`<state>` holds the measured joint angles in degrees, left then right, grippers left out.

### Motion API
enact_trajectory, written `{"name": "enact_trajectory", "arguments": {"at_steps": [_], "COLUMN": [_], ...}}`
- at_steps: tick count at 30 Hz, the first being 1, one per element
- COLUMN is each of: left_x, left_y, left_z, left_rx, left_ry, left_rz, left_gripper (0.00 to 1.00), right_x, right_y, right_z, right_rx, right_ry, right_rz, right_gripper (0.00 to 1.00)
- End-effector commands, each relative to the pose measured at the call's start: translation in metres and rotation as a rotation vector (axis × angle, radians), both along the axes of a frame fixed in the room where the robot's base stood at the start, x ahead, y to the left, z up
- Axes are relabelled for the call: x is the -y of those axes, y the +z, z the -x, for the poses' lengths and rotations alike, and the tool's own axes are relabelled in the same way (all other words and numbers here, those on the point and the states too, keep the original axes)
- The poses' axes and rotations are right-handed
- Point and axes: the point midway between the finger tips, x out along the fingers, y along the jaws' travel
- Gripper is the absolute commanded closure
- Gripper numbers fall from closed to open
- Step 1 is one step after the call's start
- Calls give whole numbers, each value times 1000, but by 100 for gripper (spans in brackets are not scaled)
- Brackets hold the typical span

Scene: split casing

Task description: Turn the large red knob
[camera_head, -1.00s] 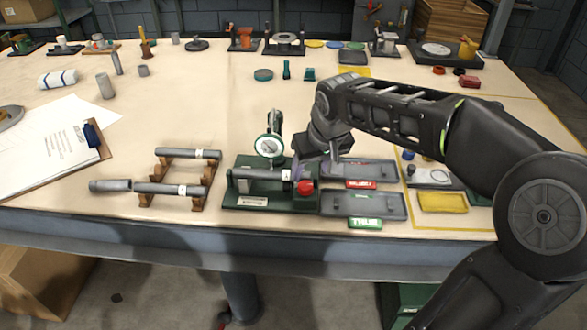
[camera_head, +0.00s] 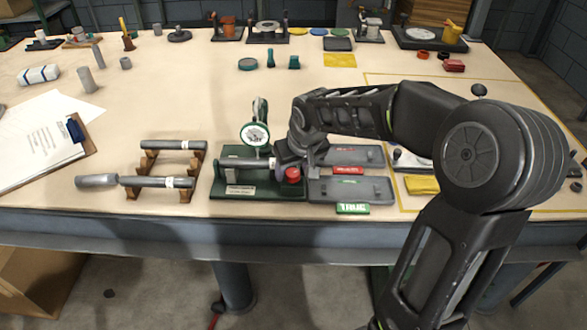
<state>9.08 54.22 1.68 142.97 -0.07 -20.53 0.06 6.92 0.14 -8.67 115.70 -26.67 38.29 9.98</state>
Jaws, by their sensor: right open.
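The large red knob (camera_head: 292,174) is at the right end of a green fixture (camera_head: 232,186) near the table's front edge. The fixture carries a grey shaft and a round dial gauge (camera_head: 255,134). My right gripper (camera_head: 289,160) is open, just above and behind the knob, close to the shaft's right end. Its fingers are small and partly hidden by its own wrist, so I cannot tell whether they touch the knob. My left gripper is not in view.
Two grey trays with a red label (camera_head: 347,170) and a green label (camera_head: 352,208) lie right of the fixture. Grey shafts rest on wooden cradles (camera_head: 186,194) to the left. A clipboard (camera_head: 82,150) with papers lies farther left.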

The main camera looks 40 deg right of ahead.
Motion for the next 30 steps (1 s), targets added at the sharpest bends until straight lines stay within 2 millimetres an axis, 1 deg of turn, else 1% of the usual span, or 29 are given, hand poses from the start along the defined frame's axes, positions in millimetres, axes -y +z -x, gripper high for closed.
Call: {"name": "enact_trajectory", "arguments": {"at_steps": [3,9,10,27,30], "left_x": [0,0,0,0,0], "left_y": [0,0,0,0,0], "left_z": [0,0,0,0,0], "left_rx": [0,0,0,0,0], "left_ry": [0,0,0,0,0], "left_rz": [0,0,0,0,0], "left_gripper": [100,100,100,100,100], "right_x": [1,0,0,0,0], "right_y": [-4,-4,-4,-3,-3], "right_z": [-2,-2,-2,-2,-2], "right_rx": [1,1,1,1,1], "right_ry": [0,-1,-1,-1,-1], "right_rz": [0,0,0,0,0], "right_gripper": [45,45,46,93,100]}}
